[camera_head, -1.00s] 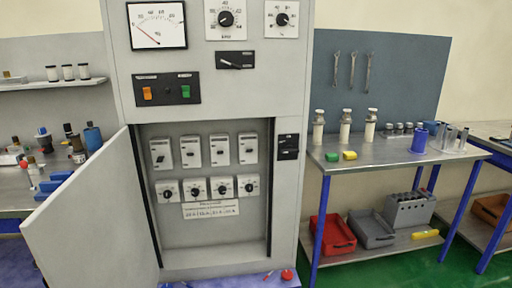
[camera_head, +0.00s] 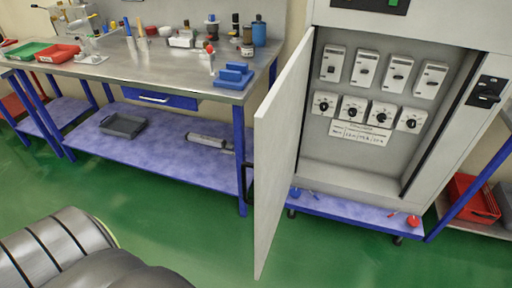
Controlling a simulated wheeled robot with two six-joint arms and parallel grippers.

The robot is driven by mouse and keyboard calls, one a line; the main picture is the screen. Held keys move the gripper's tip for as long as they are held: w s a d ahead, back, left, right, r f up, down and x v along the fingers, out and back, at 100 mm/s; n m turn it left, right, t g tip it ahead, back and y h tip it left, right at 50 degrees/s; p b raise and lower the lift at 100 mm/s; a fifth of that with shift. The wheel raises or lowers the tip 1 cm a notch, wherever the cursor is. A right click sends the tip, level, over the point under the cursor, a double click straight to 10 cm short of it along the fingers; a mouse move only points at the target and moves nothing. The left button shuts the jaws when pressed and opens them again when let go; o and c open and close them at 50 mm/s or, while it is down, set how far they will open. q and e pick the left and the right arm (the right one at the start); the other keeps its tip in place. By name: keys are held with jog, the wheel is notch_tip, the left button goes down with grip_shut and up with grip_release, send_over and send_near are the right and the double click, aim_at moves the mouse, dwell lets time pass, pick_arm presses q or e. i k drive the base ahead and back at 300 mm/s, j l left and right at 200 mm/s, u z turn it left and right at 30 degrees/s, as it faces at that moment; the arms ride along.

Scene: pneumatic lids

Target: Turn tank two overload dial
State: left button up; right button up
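A row of several small white overload dials with black knobs is inside the open cabinet (camera_head: 349,178) at the right. The dials are, from the left, the first (camera_head: 324,103), the second (camera_head: 352,109), the third (camera_head: 382,114) and the rightmost (camera_head: 411,120). Their tank labels are too small to read, so I cannot tell which is tank two. A white label plate (camera_head: 360,133) sits under the dials. Several white switches (camera_head: 365,70) are above them. Neither gripper is in view.
The cabinet's open door (camera_head: 279,150) sticks out toward me, left of the dials. A steel workbench (camera_head: 150,70) with trays, bottles and blue blocks (camera_head: 233,78) stands at the left. A red tray (camera_head: 475,200) is at the far right. Green floor (camera_head: 180,230) in front is clear.

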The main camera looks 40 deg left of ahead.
aim_at(324, 107)
jog(key=j, duration=1.75)
jog(key=i+l, duration=0.1)
jog(key=i, duration=0.3)
jog(key=u, duration=0.05)
